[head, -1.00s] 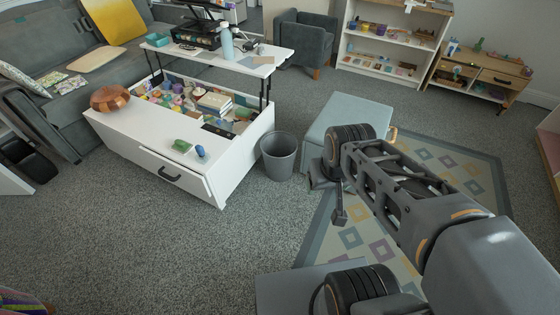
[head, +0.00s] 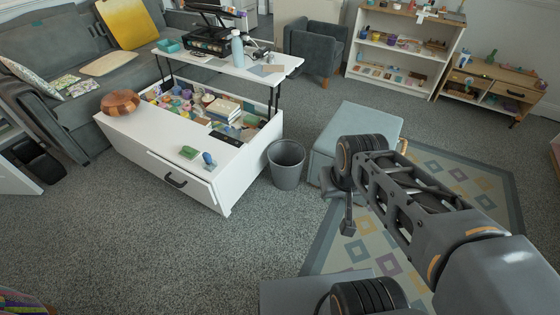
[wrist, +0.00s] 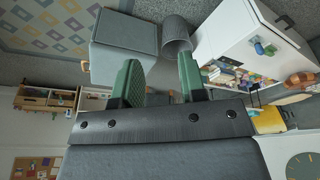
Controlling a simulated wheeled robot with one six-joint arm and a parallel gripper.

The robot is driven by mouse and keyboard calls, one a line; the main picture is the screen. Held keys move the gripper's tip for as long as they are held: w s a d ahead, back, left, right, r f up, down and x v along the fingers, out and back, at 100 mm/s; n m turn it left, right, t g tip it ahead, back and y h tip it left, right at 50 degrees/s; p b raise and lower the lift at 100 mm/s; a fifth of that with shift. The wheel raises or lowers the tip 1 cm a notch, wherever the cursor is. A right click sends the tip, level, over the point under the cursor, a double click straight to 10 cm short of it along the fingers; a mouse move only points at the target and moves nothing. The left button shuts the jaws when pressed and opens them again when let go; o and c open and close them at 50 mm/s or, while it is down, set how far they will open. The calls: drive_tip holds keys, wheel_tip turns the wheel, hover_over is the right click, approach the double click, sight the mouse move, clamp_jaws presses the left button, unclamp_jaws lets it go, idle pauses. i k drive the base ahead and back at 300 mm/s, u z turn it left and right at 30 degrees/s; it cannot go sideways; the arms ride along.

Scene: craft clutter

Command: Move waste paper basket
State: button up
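The waste paper basket (head: 286,165) is a grey, round, open-topped bin. It stands upright on the carpet between the white lift-top table and the grey-blue ottoman in the head view. It also shows in the wrist view (wrist: 176,36), beyond the fingers and near the top. My gripper (wrist: 158,75) has two green fingers set wide apart, with nothing between them. The basket is apart from the fingers.
The white lift-top table (head: 170,150), filled with craft clutter, stands left of the basket. The ottoman (head: 350,125) stands close on its right. A patterned rug (head: 330,240) lies at right. Shelves (head: 405,50) and an armchair (head: 315,45) stand behind. Carpet in front is clear.

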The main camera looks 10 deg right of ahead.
sight(286, 158)
drive_tip(key=i, duration=1.05)
drive_tip(key=u, duration=0.7)
drive_tip(key=i, duration=0.5)
drive_tip(key=u, duration=0.15)
